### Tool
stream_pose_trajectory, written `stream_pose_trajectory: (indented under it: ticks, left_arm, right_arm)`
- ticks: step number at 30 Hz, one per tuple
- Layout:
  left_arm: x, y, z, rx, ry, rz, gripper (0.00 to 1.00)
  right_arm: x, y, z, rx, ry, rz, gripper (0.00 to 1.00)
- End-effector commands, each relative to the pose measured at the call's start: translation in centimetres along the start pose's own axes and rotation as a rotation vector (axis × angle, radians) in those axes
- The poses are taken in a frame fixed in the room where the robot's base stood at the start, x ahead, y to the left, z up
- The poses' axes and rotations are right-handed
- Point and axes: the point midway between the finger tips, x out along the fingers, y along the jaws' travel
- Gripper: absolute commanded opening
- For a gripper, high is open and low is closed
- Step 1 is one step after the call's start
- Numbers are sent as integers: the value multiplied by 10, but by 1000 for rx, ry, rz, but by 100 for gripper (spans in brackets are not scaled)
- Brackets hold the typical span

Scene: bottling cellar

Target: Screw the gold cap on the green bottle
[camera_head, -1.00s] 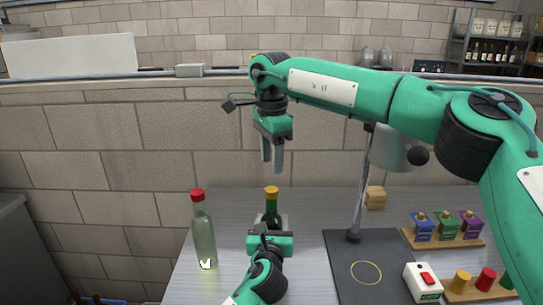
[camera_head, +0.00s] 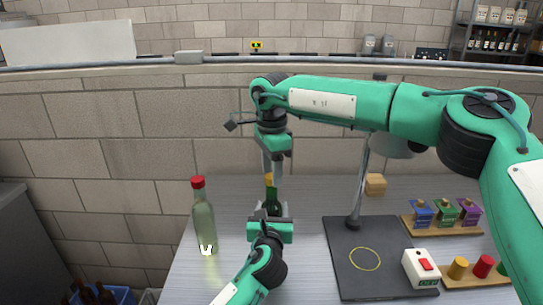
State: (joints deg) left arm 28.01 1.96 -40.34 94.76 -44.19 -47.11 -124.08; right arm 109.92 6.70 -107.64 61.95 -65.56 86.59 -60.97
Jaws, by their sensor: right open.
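The green bottle (camera_head: 272,197) stands upright near the middle of the table, with the gold cap (camera_head: 268,179) on top of its neck. My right gripper (camera_head: 271,176) points down from above, open, with its fingertips at the height of the cap and partly covering it. Whether the fingers touch the cap cannot be seen. My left gripper (camera_head: 272,210) comes from the near side, low at the bottle's body. Its fingers lie on either side of the bottle, but its own body hides the lower bottle and any contact.
A pale bottle with a red cap (camera_head: 204,222) stands to the left. To the right are a dark mat (camera_head: 345,285) with a yellow ring, a lamp stand (camera_head: 357,195), a wooden cube (camera_head: 375,184), a red-switch box (camera_head: 420,268), and racks of coloured blocks (camera_head: 440,228) and caps (camera_head: 483,266).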

Motion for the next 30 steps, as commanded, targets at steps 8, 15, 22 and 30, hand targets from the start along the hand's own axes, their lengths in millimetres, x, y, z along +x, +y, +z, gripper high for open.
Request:
stream_pose_trajectory:
  ticks: [8, 15, 22, 30]
  left_arm:
    - [0, 0, 0, 0, 1, 0, 0]
    - [0, 0, 0, 0, 1, 0, 0]
    - [0, 0, 0, 0, 1, 0, 0]
    - [0, 0, 0, 0, 1, 0, 0]
  right_arm:
    - [9, 0, 0, 0, -1, 0, 49]
    - [8, 0, 0, -1, -1, 0, 29]
    - [8, 0, 0, -1, -1, 0, 2]
    - [8, 0, 0, 91, -1, 0, 2]
